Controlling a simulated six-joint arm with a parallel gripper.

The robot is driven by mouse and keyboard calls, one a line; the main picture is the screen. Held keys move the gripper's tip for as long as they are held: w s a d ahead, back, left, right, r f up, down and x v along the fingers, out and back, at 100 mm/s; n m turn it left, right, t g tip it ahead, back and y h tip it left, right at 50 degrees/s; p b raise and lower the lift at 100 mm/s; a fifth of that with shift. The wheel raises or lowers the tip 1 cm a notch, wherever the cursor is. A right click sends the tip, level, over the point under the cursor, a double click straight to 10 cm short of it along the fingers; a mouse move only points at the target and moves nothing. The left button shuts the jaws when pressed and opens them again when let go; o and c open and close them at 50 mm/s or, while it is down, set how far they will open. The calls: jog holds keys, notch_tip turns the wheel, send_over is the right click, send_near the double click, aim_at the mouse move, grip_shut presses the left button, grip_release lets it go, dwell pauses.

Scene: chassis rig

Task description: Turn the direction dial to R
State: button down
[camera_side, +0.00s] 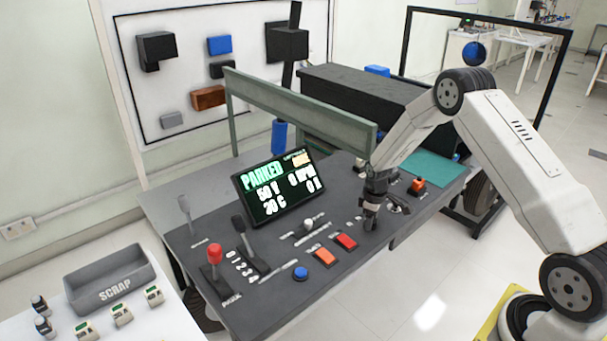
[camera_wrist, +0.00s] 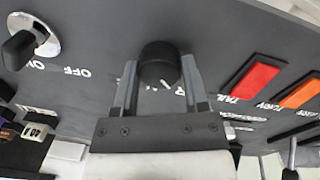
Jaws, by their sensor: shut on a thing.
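The direction dial (camera_wrist: 158,60) is a round black knob on the dark panel in the wrist view. My gripper (camera_wrist: 160,80) is shut on it, with one finger on each side. White letters show by the dial: an R lies just right of its lower edge, and another mark at that edge is partly hidden. I cannot tell which letter the dial points to. In the side view my gripper (camera_side: 370,222) reaches down to the panel, right of the red button, and hides the dial.
A black switch marked ON and OFF (camera_wrist: 32,40) is left of the dial. Red (camera_wrist: 248,80) and orange (camera_wrist: 301,92) buttons are to its right. The side view shows a PARKED screen (camera_side: 280,183), a red-topped lever (camera_side: 214,256) and an orange-red button (camera_side: 417,184).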

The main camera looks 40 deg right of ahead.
dwell(0.3)
jog(key=shift+c, duration=0.5)
grip_release()
jog(key=shift+r, duration=0.15)
jog(key=shift+s+a+r, duration=0.1)
jog(key=shift+r, duration=1.8)
jog(key=shift+a+r, duration=0.1)
jog(key=shift+r, duration=1.8)
